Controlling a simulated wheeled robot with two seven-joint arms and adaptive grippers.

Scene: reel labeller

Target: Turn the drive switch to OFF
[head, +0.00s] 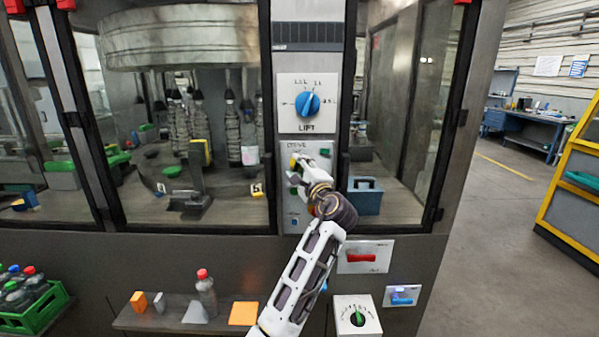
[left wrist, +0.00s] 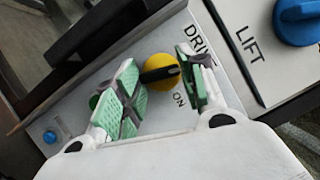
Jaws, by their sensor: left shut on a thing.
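The drive switch (left wrist: 160,72) is a yellow round knob with a black bar handle, on a grey panel (left wrist: 165,112) lettered DRIVE, with ON printed beside the knob. In the left wrist view the green finger pads of my left gripper (left wrist: 158,80) sit on either side of the knob, shut on its handle. The bar lies roughly across the picture, from pad to pad. In the head view my left gripper (head: 299,171) reaches up to this panel and mostly covers it; a bit of yellow shows at the fingers. I cannot read an OFF mark. My right gripper is not in view.
A blue LIFT knob (head: 308,104) is just above the drive panel. A blue button (left wrist: 50,137) is on the drive panel. Below are a red handle (head: 361,258) and a green-pointer dial (head: 357,316). A shelf with a bottle (head: 206,295) is lower left.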

